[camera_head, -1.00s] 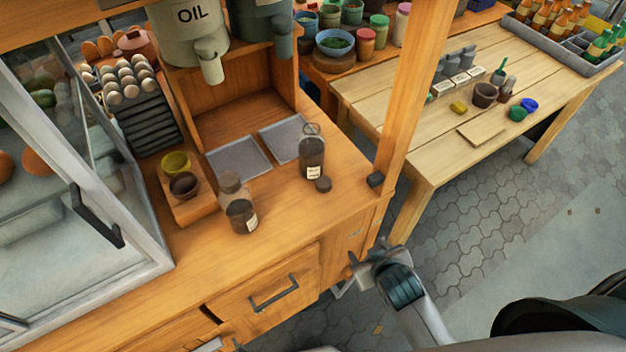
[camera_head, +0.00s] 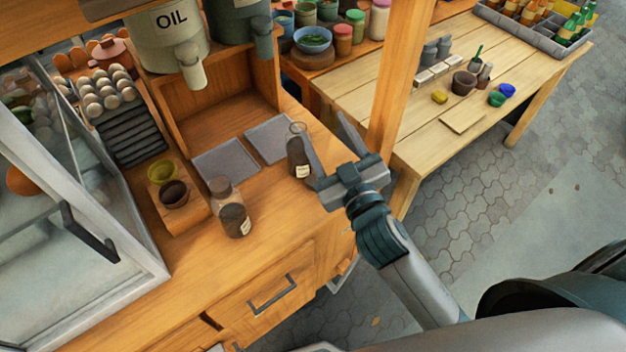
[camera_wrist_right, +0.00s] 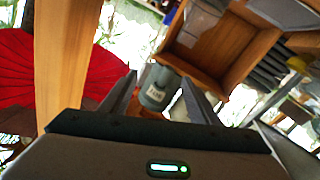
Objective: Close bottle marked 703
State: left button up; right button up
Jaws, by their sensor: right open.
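A dark bottle (camera_head: 299,158) with a pale label and a ring-like top stands at the counter's right end; its number is unreadable here. A second labelled bottle (camera_head: 235,219) stands to its left, apparently capped. My right gripper (camera_head: 326,133) is open close to the right-hand bottle, with one finger beside it. In the right wrist view, a grey-green labelled shape (camera_wrist_right: 157,92) shows between the open fingers (camera_wrist_right: 157,84); I cannot tell whether it is the bottle. The loose dark cap is hidden behind my right gripper. My left gripper is out of view.
Two grey trays (camera_head: 226,162) lie behind the bottles, below the oil dispenser (camera_head: 165,40). A wooden post (camera_head: 402,75) rises right of my gripper. Two small bowls (camera_head: 174,194) stand on a wooden block at left. Bare counter lies in front of the bottles.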

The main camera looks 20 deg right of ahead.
jog(key=s+a+r+n+y, duration=0.2)
jog(key=a+r+n+y, duration=0.4)
jog(key=r+n+y, duration=0.15)
jog(key=s+a+r+n+y, duration=0.3)
jog(key=a+r+n+y, duration=0.35)
jog(key=r+y, duration=0.2)
jog(key=s+a+f+n+g+y, duration=0.3)
jog(key=s+a+n+g, duration=0.9)
jog(key=n+g, duration=0.7)
jog(key=w+d+f+n+h, duration=0.1)
jog(key=w+d+f+h, duration=0.1)
jog(key=f+h, duration=0.45)
jog(key=w+d+f+n+h, duration=0.1)
jog(key=d+f+h, duration=0.25)
jog(key=f, duration=0.55)
jog(key=w+d+f+m+t+h, duration=0.1)
jog(key=w+d+m+t+h, duration=0.1)
jog(key=w+d+h, duration=0.3)
jog(key=w+d+f+m+t+h, duration=0.1)
jog(key=w+d+h, duration=0.4)
jog(key=d, duration=0.7)
jog(key=shift+w+d+m+t, duration=0.2)
jog(key=shift+w+m+t, duration=0.3)
jog(key=shift+w+t, duration=0.4)
